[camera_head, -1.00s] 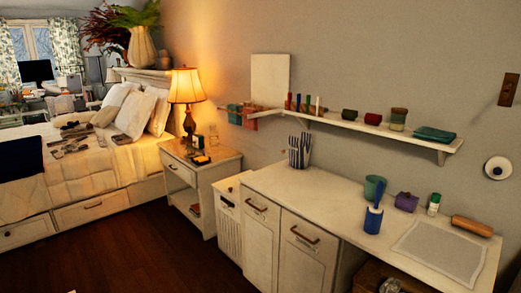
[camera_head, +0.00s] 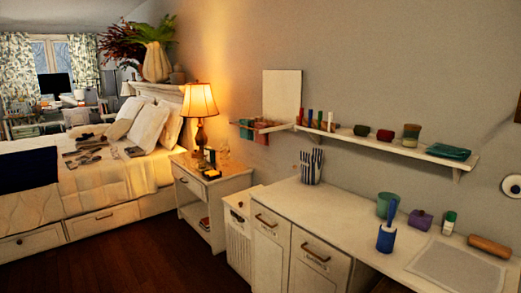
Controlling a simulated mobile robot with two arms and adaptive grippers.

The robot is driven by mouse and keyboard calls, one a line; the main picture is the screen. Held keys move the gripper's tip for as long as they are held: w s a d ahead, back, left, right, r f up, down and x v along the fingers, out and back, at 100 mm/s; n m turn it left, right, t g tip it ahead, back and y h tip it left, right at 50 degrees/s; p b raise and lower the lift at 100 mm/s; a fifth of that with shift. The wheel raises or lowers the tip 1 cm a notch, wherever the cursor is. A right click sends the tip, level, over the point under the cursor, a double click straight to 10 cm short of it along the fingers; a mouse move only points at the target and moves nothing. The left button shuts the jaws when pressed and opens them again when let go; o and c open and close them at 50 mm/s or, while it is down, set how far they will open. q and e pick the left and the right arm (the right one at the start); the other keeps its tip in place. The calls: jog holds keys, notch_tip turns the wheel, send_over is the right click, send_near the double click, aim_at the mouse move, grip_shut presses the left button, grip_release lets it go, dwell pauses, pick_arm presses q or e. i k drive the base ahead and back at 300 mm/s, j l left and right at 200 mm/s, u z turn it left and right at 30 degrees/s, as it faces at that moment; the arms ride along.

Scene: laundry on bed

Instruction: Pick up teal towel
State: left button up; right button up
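A folded teal cloth (camera_head: 448,151), which looks like a towel, lies flat on the right end of the wall shelf (camera_head: 400,147). A second, smaller teal item (camera_head: 246,128) is at the shelf's left end beside a reddish one; I cannot tell what it is. Neither of my grippers shows in the head view, so I cannot see what they hold.
A white counter (camera_head: 340,203) below the shelf holds a striped utensil cup, a blue cup (camera_head: 387,238), a green mug, a purple box and a rolling pin (camera_head: 489,246). A nightstand (camera_head: 216,186) with a lit lamp stands by the bed (camera_head: 110,183). Dark floor (camera_head: 150,255) is clear.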

aim_at(245, 134)
jog(key=l+z, duration=0.35)
jog(key=i+l+z, duration=0.1)
jog(key=l+z, duration=0.3)
jog(key=i+l+z, duration=0.15)
jog(key=l+z, duration=0.2)
jog(key=u, duration=1.5)
jog(key=i+j+u, duration=0.35)
jog(key=i, duration=0.35)
jog(key=i+u, duration=0.35)
jog(key=i, duration=0.35)
